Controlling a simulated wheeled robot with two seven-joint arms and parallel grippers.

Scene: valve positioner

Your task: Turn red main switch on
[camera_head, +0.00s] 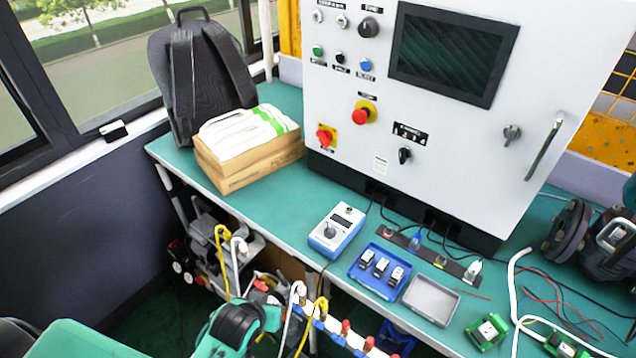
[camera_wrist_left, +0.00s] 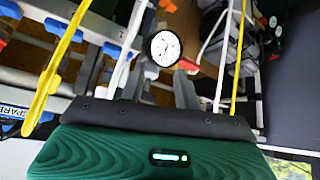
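The red main switch (camera_head: 325,137) is a red knob on a square yellow plate, low on the left of the white cabinet front (camera_head: 445,130). Its exact turn position is too small to read. My left gripper (camera_head: 270,264) is low in front of the table, well below and apart from the switch. In the wrist view the fingers (camera_wrist_left: 172,45) also stand apart, and the switch is not visible there. My right gripper is in neither view.
A red button on a round yellow base (camera_head: 363,113) sits right of the switch. A cardboard box (camera_head: 250,165) and black backpack (camera_head: 195,85) stand left of the cabinet. A blue-white meter (camera_head: 337,231), blue tray (camera_head: 365,283) and cables occupy the table front. A cluttered shelf is below.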

